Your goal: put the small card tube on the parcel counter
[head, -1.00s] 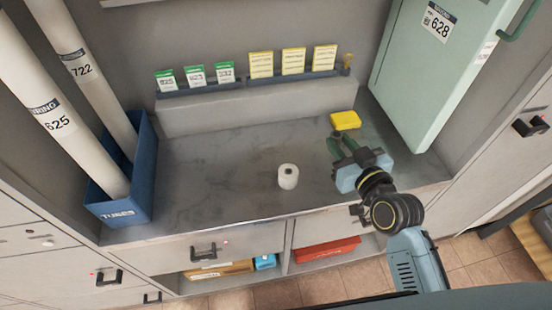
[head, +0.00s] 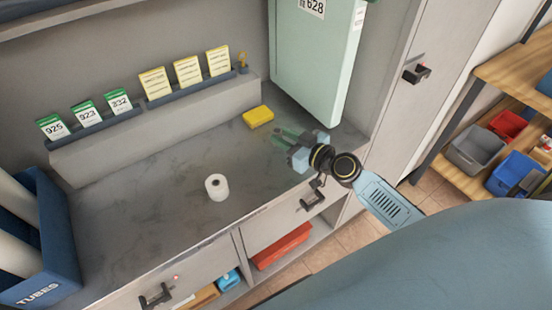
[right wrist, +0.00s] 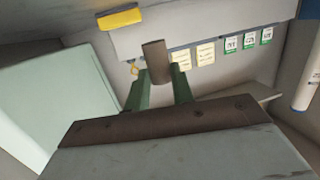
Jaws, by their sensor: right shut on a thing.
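The small card tube (right wrist: 156,62) is a short brown cylinder in the right wrist view. It sits between the green fingers of my right gripper (right wrist: 158,88), which is shut on it. In the head view my right gripper (head: 284,136) is over the right end of the grey stone-topped counter (head: 135,205), just right of a yellow block. The tube cannot be made out clearly there. No sign marks this counter as the parcel counter. My left gripper is not in view.
A white roll (head: 217,187) stands on the counter and a yellow block (head: 258,116) lies near its back ledge. A blue tubes bin (head: 62,235) is at left. A pale green cabinet (head: 318,65) stands behind my gripper. Wooden shelves (head: 500,85) with bins are at right.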

